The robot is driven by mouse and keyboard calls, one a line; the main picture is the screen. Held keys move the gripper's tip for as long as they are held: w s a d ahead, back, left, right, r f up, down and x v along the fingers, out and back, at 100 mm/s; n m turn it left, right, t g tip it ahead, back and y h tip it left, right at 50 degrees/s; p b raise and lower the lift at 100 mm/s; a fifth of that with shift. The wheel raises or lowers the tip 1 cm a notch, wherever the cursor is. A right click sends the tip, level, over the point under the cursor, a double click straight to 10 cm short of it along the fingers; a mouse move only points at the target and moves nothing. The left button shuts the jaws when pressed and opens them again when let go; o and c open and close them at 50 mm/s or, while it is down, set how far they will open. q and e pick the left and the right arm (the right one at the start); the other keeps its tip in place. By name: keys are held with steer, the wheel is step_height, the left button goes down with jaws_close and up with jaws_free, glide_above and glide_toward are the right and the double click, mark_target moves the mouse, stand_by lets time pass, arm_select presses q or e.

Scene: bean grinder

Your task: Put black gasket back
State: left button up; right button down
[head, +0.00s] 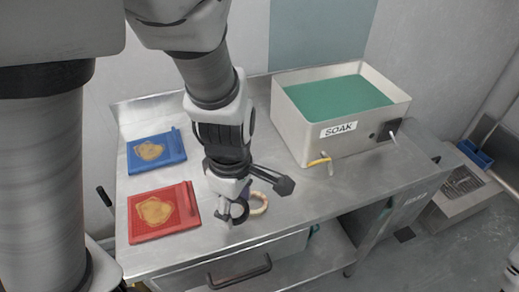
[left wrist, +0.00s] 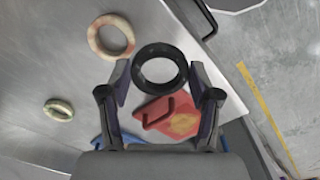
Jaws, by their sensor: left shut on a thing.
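The black gasket (left wrist: 138,70) is a plain dark ring. In the left wrist view it sits between the fingertips of my left gripper (left wrist: 160,76), which is shut on it from both sides. In the head view my left gripper (head: 236,212) is low over the front part of the steel table, and the gasket (head: 242,216) is partly hidden by the fingers. I cannot tell whether the gasket touches the table. My right gripper is not in view.
A mottled cream ring (head: 264,205) lies close to the right of my left gripper. A smaller pale green ring (left wrist: 59,103) shows in the left wrist view. Red (head: 145,237) and blue (head: 134,160) boards lie left. A SOAK bin (head: 305,141) stands back right.

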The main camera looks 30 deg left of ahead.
arm_select(q)
steer(key=w+a, duration=0.2)
steer(key=w, duration=0.2)
steer(key=w+a+f+p, duration=0.1)
steer(key=w+a, duration=0.1)
steer(key=w, duration=0.3)
steer(key=w+a+p, duration=0.1)
steer(key=w+a, duration=0.2)
steer(key=w, duration=0.2)
steer(key=shift+w+a+f, duration=0.1)
steer(key=shift+w+f, duration=0.1)
steer(key=shift+f, duration=0.15)
step_height(320, 180, down, 3)
steer(key=shift+s+r, duration=0.1)
steer(key=shift+f, duration=0.4)
steer(key=o, duration=1.1)
steer(key=shift+f, duration=0.1)
steer(key=shift+c, duration=0.2)
steer(key=shift+r, duration=0.2)
step_height(320, 180, up, 12)
steer(key=shift+p, duration=0.4)
